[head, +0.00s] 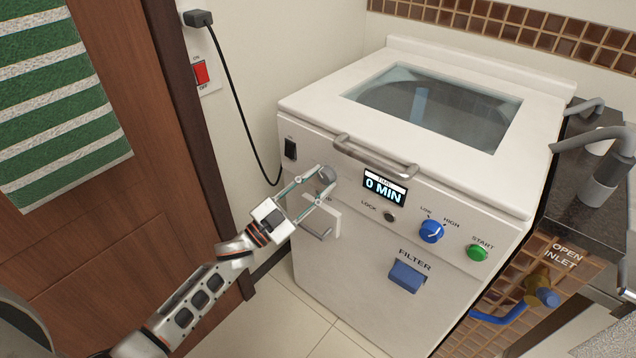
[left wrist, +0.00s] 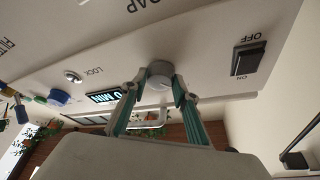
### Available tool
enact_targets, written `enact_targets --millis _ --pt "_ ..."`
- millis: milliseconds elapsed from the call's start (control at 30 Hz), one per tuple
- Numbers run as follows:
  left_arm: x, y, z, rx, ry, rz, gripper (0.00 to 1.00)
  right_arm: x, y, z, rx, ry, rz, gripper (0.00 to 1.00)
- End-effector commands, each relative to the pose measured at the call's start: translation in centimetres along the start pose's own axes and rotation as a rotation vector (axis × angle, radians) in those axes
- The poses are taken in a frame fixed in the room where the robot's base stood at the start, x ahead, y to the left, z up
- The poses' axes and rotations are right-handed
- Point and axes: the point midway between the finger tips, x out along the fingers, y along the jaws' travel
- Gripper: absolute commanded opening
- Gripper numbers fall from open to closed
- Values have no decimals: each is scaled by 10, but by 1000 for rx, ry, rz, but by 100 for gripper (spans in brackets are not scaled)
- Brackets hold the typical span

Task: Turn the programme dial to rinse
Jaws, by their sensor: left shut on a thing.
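The programme dial (head: 326,174) is a round grey knob on the upper left of the white washing machine's front panel. My left gripper (head: 322,181) is shut on it, one finger on each side. In the left wrist view the dial (left wrist: 159,70) sits between the two teal-sided fingertips (left wrist: 159,84). I cannot read its pointer or a rinse mark. The display (head: 384,188) to its right reads 0 MIN. My right gripper is not in view.
A black on/off switch (head: 290,149) is left of the dial and a drawer front (head: 322,216) is below it. A metal lid handle (head: 375,157) juts out above the display. A blue knob (head: 431,232) and green start button (head: 477,253) are further right.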

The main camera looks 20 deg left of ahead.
Motion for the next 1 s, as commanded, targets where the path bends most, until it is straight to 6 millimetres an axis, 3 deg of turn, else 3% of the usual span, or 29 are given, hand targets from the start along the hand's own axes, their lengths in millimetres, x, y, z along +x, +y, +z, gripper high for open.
enact_targets --millis 400,1000 --pt "1 -3 -1 239 1 99 7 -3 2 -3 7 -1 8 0" --pt "0 -2 0 296 0 124 7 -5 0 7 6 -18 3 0"
